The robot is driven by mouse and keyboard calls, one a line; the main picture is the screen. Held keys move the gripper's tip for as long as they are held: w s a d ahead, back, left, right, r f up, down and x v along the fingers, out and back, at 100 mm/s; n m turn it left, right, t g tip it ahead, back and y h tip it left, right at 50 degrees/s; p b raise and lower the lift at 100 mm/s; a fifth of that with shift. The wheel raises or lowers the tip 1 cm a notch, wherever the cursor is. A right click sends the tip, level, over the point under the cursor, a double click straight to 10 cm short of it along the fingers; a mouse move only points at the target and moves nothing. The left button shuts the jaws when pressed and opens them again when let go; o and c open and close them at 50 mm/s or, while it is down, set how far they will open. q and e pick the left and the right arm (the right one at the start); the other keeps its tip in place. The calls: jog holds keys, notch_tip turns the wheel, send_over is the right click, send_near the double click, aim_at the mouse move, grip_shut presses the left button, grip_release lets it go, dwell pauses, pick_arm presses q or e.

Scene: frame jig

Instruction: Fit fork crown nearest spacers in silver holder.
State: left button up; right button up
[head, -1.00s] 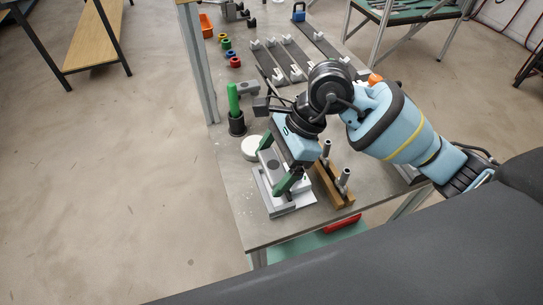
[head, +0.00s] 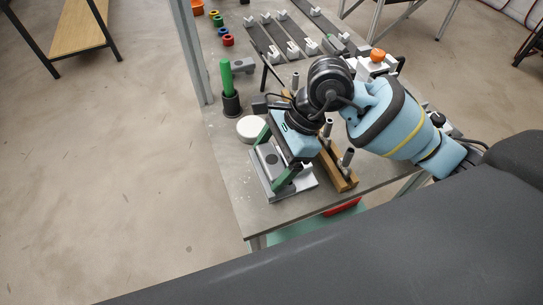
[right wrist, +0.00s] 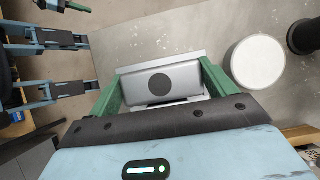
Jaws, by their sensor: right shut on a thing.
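My right gripper (head: 277,161) is shut on a grey block with a dark round spot on top, apparently the fork crown (head: 270,158). The right wrist view shows this block (right wrist: 160,83) between both green fingers. The silver holder (head: 293,186) is under and around the block near the bench's front end; its edge also shows in the right wrist view (right wrist: 197,56). Whether the block rests fully in it is hidden. The coloured rings, perhaps the spacers (head: 228,40), lie at the far left. A dark green piece, perhaps of my left gripper, shows at the right wrist view's top left.
A white disc (head: 251,129) and a dark cup with a green rod (head: 231,102) stand beyond the holder. A wooden rack with upright metal posts (head: 342,178) stands close on the right. Flat grey bars (head: 270,45) lie farther back. The bench's front left corner is clear.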

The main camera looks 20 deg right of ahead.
pick_arm(q)
jog(key=shift+f, duration=0.1)
pick_arm(e)
jog(key=shift+s+f, duration=0.15)
jog(key=shift+f, duration=0.5)
jog(key=o, duration=0.8)
pick_arm(q)
jog(key=shift+s+f, duration=0.15)
pick_arm(e)
jog(key=shift+o, duration=0.8)
jog(key=shift+f, duration=0.15)
pick_arm(q)
jog(key=shift+a, duration=0.1)
pick_arm(e)
jog(key=shift+d, duration=0.1)
jog(key=v, duration=0.8)
jog(key=shift+w+a, duration=0.25)
jog(key=shift+a, duration=0.05)
jog(key=shift+d+r, duration=0.2)
jog(key=shift+r, duration=0.5)
